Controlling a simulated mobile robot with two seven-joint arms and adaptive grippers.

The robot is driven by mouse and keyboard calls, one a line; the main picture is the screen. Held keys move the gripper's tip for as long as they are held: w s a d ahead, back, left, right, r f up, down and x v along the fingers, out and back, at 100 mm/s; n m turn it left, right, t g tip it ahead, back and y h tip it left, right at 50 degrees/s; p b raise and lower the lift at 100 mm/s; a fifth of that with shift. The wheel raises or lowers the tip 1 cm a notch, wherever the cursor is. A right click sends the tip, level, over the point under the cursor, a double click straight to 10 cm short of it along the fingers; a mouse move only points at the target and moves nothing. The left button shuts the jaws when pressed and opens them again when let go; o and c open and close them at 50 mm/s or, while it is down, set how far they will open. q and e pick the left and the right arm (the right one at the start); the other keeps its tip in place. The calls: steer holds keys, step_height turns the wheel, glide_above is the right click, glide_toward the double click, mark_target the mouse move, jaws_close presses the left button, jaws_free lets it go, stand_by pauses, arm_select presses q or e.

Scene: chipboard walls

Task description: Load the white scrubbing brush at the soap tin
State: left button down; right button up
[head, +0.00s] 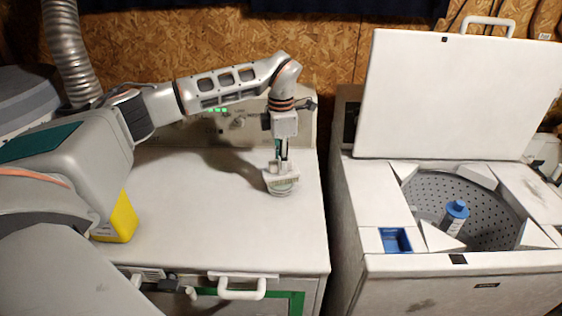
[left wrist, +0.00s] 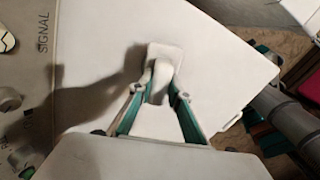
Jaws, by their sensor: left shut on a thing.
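My left gripper (head: 281,158) points down over the white top of the left machine, shut on the handle of the white scrubbing brush (head: 289,175). In the left wrist view, its green-sided fingers (left wrist: 160,92) close on both sides of the brush's white handle (left wrist: 161,80). A round, pale thing, apparently the soap tin (head: 281,190), shows directly under the brush on the machine top. The brush covers most of it, and I cannot tell whether the bristles touch the soap. My right gripper is in neither view.
The white machine top (head: 210,220) is mostly clear. A yellow object (head: 122,222) is partly hidden by my arm at left. A gap separates the machines.

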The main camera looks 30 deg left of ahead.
arm_select(q)
steer(key=shift+f, duration=0.4)
stand_by(1.3)
steer(key=shift+r, duration=3.5)
steer(key=shift+s+d+f+m, duration=0.2)
steer(key=shift+d+m, duration=0.25)
steer(key=shift+m, duration=0.45)
steer(key=shift+s+d+f+m, duration=1.05)
steer(key=shift+s+d+m, duration=1)
steer(key=shift+m, duration=2.2)
steer(key=shift+s+d+f+m, duration=1.05)
steer(key=shift+s+d+m, duration=1.05)
steer(key=shift+m, duration=2.2)
steer(key=shift+s+d+f+m, duration=1.05)
steer(key=shift+s+d+m, duration=1)
steer(key=shift+m, duration=2.2)
